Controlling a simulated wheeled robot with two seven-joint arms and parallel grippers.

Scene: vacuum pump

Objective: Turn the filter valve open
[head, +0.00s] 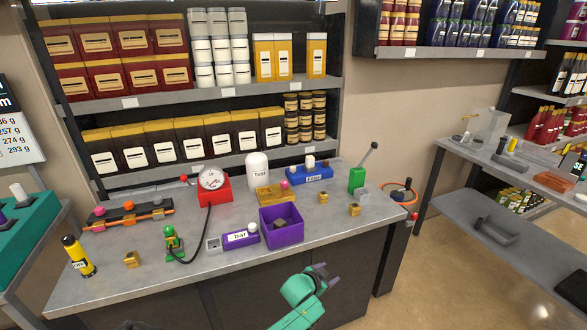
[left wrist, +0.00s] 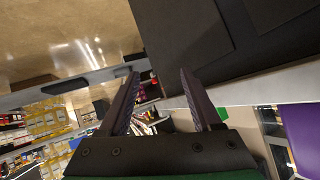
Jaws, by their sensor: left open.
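A blue block (head: 322,173) with a small white label, which seems to read "Filter", sits at the back of the grey workbench (head: 225,290). My left gripper (head: 328,273) is in front of the bench's front edge, well short of the blue block. In the left wrist view its two dark fingers (left wrist: 158,75) are apart with nothing between them. My right gripper is in neither view.
Between my gripper and the blue block stand an open purple bin (head: 284,238) and a yellow block (head: 270,195). A white "Test" tank (head: 258,170) is left of the block; a green lever base (head: 356,180) is right. Shelves of boxes rise behind.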

